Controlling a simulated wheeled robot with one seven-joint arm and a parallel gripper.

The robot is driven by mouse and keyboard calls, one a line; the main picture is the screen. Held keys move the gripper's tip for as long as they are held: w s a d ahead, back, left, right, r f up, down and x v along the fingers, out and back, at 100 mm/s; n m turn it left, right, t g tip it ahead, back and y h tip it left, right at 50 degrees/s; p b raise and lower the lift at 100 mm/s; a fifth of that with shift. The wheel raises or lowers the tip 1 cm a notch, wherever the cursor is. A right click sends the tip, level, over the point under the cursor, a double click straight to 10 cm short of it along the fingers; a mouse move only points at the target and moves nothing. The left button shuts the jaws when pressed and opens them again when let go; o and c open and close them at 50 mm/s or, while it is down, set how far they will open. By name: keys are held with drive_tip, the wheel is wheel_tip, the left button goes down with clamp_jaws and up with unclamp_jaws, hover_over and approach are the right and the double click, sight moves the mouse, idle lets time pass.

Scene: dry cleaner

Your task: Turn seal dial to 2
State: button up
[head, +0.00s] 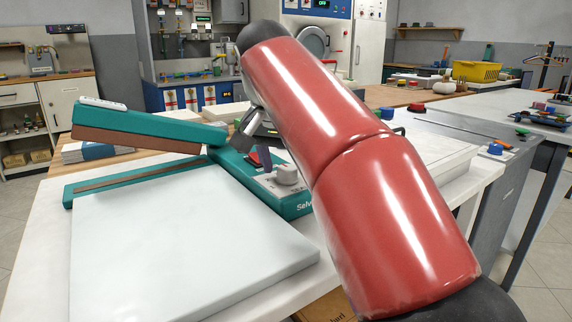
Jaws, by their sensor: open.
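The seal dial (287,174) is a pale knob on a light panel of the teal heat sealer (298,206). A red rocker switch (252,158) sits on the sealer to the left of the dial. The sealer's teal top arm (150,125) is raised. The dial's number marks are too small to read. My gripper (255,148) is open above the switch, just up and left of the dial, and holds nothing that I can see. I cannot tell whether a finger touches the sealer. My red arm hides part of the area right of the dial.
A white slab (190,250) lies in front of the sealer on the white table (45,235). A stack of papers (95,150) lies behind the raised arm.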

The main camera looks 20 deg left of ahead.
drive_tip(key=c, duration=1)
drive_tip(key=shift+n, duration=0.3)
drive_tip(key=n+y+p, duration=0.1)
drive_tip(key=n, duration=0.1)
drive_tip(key=n+y+p, duration=0.1)
drive_tip(key=n, duration=0.1)
drive_tip(key=shift+d+r+p, duration=0.2)
drive_tip(key=shift+p, duration=0.1)
drive_tip(key=shift+w+f+n+g+y+p, duration=0.1)
drive_tip(key=shift+n+g+y+p, duration=0.25)
drive_tip(key=shift+n+p, duration=0.65)
drive_tip(key=shift+n+g+y+p, duration=0.25)
drive_tip(key=shift+n+y+p, duration=0.15)
drive_tip(key=shift+n, duration=1.1)
drive_tip(key=o, duration=1)
drive_tip(key=shift+f, duration=0.1)
